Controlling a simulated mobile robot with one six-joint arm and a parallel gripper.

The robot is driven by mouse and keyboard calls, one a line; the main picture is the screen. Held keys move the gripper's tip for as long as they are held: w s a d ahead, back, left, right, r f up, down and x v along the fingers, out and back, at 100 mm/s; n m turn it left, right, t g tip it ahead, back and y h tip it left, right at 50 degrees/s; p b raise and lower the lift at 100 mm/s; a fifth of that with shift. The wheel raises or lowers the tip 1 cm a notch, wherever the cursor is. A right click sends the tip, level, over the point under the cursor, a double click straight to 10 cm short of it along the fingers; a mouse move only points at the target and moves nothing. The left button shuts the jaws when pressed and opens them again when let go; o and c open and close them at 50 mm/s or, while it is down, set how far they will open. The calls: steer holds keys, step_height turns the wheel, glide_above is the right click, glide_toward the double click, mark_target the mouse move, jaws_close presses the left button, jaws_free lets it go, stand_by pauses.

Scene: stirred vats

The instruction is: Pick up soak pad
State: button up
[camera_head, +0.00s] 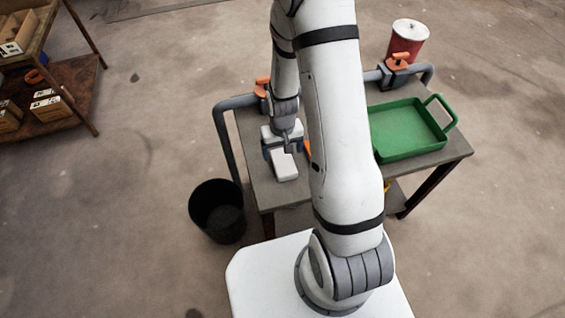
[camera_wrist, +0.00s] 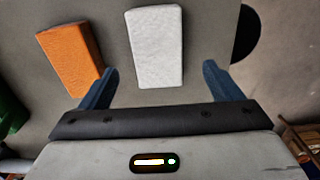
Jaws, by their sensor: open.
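A white block-shaped pad (camera_wrist: 156,46), which looks like the soak pad, lies flat on the grey table. In the head view the pad (camera_head: 284,168) is near the table's left front edge. My gripper (camera_wrist: 159,68) is open and empty, its two blue fingers spread wider than the pad. The pad's near end lies between the fingertips in the wrist view, with clear space on both sides. In the head view my gripper (camera_head: 284,150) hangs over the far part of the pad and hides some of it. I cannot tell the height left between them.
An orange block (camera_wrist: 71,57) lies beside the pad, close to one finger; my arm mostly hides it in the head view. A green tray (camera_head: 441,148) is on the table's right side. Valved pipes (camera_head: 240,101) run along the back. A black bin (camera_head: 217,211) stands left of the table.

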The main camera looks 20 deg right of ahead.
mark_target(284, 161)
steer(key=shift+s+d+f+p, duration=0.1)
steer(key=shift+s+f+p, duration=0.1)
steer(key=shift+f, duration=1.25)
steer(key=shift+s+d+f+p, duration=0.1)
steer(key=shift+f+p, duration=0.1)
steer(key=shift+f, duration=1.25)
steer(key=shift+c, duration=0.2)
steer(key=c, duration=1.1)
steer(key=shift+r, duration=0.1)
step_height(284, 161, up, 10)
